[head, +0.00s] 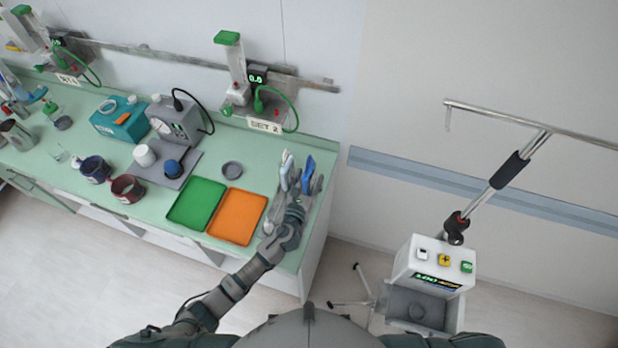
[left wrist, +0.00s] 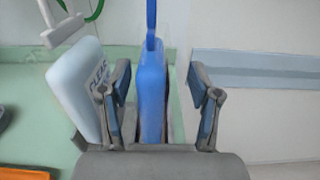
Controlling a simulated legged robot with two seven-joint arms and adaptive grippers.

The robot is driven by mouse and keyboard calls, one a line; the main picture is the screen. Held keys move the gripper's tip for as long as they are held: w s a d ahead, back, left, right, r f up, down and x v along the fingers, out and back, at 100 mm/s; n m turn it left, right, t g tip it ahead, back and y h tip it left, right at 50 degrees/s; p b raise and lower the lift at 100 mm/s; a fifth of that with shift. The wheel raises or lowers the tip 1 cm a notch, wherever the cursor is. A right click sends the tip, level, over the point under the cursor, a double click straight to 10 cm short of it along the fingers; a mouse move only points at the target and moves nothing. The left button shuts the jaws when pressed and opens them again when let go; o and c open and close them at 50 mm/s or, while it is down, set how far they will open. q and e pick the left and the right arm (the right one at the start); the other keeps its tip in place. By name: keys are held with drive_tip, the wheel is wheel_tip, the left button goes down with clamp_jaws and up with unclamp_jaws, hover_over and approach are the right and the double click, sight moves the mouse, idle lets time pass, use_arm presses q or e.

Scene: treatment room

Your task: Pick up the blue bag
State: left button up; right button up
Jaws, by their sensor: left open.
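The blue bag (head: 308,172) stands upright at the right end of the green counter, in a grey holder beside a white bag (head: 286,170). In the left wrist view the blue bag (left wrist: 152,95) shows edge-on between the two fingers of my left gripper (left wrist: 161,88). The fingers are spread, with a clear gap on the right side. The white bag (left wrist: 80,88) with lettering is just outside the left finger. In the head view my left gripper (head: 296,200) is at the near side of the holder and partly hides it. My right gripper is not in view.
A green tray (head: 197,204) and an orange tray (head: 238,217) lie left of my left gripper. A small grey bowl (head: 232,170) is behind them. A pump stand (head: 240,75) is on the rail at the back. A white wheeled unit (head: 432,270) stands on the right.

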sight(311, 159)
use_arm(q)
drive_tip(key=x, duration=0.4)
drive_tip(key=shift+d+f, duration=0.1)
drive_tip(key=shift+w+a, duration=0.2)
drive_tip(key=shift+a, duration=0.3)
drive_tip(key=shift+s+a, duration=0.1)
drive_tip(key=shift+a, duration=0.35)
drive_tip(key=c, duration=0.7)
drive_tip(key=shift+d, duration=0.1)
drive_tip(key=c, duration=0.4)
drive_tip(key=shift+d, duration=0.45)
clamp_jaws()
drive_tip(key=shift+d, duration=0.3)
drive_tip(key=shift+r, duration=0.25)
drive_tip(key=r+p, duration=0.1)
drive_tip(key=r, duration=0.2)
drive_tip(key=r+p, duration=0.1)
drive_tip(key=r, duration=0.1)
drive_tip(key=a+r+p, duration=0.1)
drive_tip(key=r, duration=0.2)
drive_tip(key=shift+r, duration=0.75)
drive_tip(key=shift+d+r, duration=0.1)
drive_tip(key=shift+d, duration=0.2)
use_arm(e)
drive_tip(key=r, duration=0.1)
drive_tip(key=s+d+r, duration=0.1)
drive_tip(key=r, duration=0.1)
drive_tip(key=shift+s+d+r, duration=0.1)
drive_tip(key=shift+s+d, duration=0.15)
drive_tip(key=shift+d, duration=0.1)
